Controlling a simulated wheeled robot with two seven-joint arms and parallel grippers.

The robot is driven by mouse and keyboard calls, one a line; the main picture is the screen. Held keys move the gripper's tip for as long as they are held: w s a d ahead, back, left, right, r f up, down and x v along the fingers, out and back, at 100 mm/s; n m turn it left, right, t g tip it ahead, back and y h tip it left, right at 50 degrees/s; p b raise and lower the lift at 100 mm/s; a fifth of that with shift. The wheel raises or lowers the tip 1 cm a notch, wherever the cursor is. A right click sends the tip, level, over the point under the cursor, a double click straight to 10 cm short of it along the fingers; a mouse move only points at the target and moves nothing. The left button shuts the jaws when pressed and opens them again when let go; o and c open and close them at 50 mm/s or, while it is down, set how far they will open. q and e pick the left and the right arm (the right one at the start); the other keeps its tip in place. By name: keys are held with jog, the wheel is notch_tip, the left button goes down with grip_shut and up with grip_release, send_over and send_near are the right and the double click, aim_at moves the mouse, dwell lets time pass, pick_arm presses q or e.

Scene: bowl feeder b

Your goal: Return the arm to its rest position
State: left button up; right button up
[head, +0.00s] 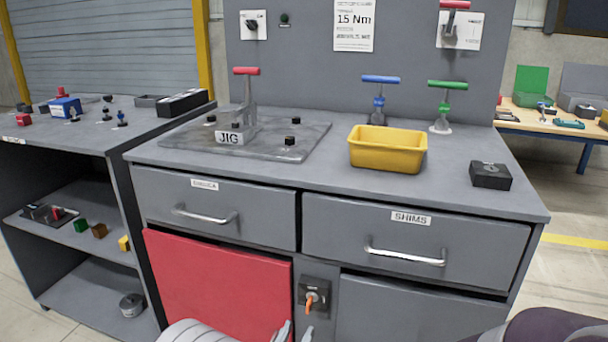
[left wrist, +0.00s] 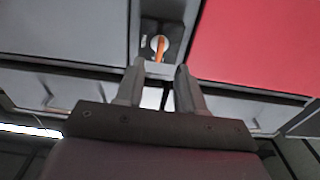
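My left gripper (head: 297,331) shows at the bottom edge of the head view, low in front of the cabinet. In the left wrist view its two fingers (left wrist: 158,73) stand apart with a gap and nothing between them. They point toward the panel with the orange-handled rotary switch (head: 313,297), which also shows beyond the fingertips in the left wrist view (left wrist: 159,45). I cannot see contact between the fingers and the switch. My right gripper is not in view.
The red door (head: 215,285) and the grey SHIMS drawer (head: 405,258) are near the gripper. On the worktop stand a yellow bin (head: 387,150), a black box (head: 490,175) and the jig plate (head: 180,138). A shelf unit (head: 60,130) stands at the left.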

pick_arm(q)
jog(key=shift+s+a, duration=0.1)
jog(key=shift+s, duration=0.15)
